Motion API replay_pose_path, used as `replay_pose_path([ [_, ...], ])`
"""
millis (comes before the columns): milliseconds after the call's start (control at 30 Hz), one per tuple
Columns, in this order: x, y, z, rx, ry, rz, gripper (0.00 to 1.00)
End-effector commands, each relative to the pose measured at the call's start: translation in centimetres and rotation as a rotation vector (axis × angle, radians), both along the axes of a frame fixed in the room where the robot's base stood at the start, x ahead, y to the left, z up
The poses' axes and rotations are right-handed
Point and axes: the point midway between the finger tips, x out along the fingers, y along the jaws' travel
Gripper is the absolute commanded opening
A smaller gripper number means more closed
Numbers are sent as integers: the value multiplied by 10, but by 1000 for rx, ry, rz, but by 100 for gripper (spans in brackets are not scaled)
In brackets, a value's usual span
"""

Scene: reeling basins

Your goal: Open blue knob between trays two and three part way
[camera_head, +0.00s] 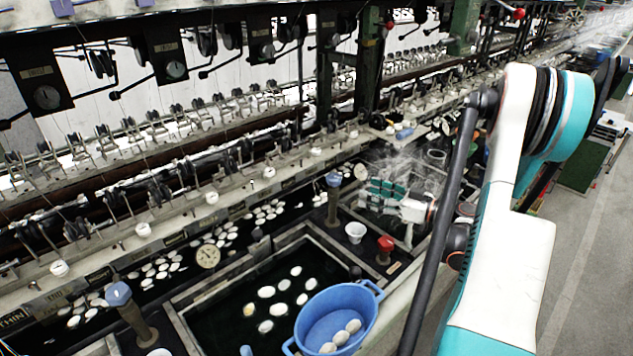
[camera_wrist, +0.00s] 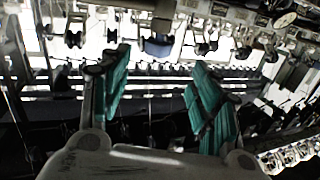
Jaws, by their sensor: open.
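A blue knob (camera_head: 333,178) tops a grey post behind the near basin, left of my gripper. Another blue knob (camera_head: 118,294) tops a post at the lower left. I cannot tell from the pictures which one stands between trays two and three. My gripper (camera_head: 368,193) points left, with its teal fingers a short way right of the nearer knob and apart from it. In the wrist view the fingers (camera_wrist: 163,98) are spread with nothing between them. A bluish thing (camera_wrist: 158,46) shows beyond them there, too unclear to name.
A blue tub (camera_head: 335,312) with white cocoons stands at the near basin's edge. A red knob (camera_head: 386,243) and a white cup (camera_head: 355,231) stand below my gripper. Steam rises behind it. A long reeling rail (camera_head: 190,214) runs behind the basins.

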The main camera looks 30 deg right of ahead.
Motion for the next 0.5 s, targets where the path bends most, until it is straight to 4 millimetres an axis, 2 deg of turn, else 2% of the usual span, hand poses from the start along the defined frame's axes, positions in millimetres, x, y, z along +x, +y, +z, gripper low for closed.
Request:
replay_pose_path([
  [100,-10,-7,4,-38,-67,-25,57],
  [200,-7,-6,5,-47,-81,-28,57],
  [367,13,4,4,-47,-79,-24,57],
  [500,39,14,3,-46,-78,-24,57],
])
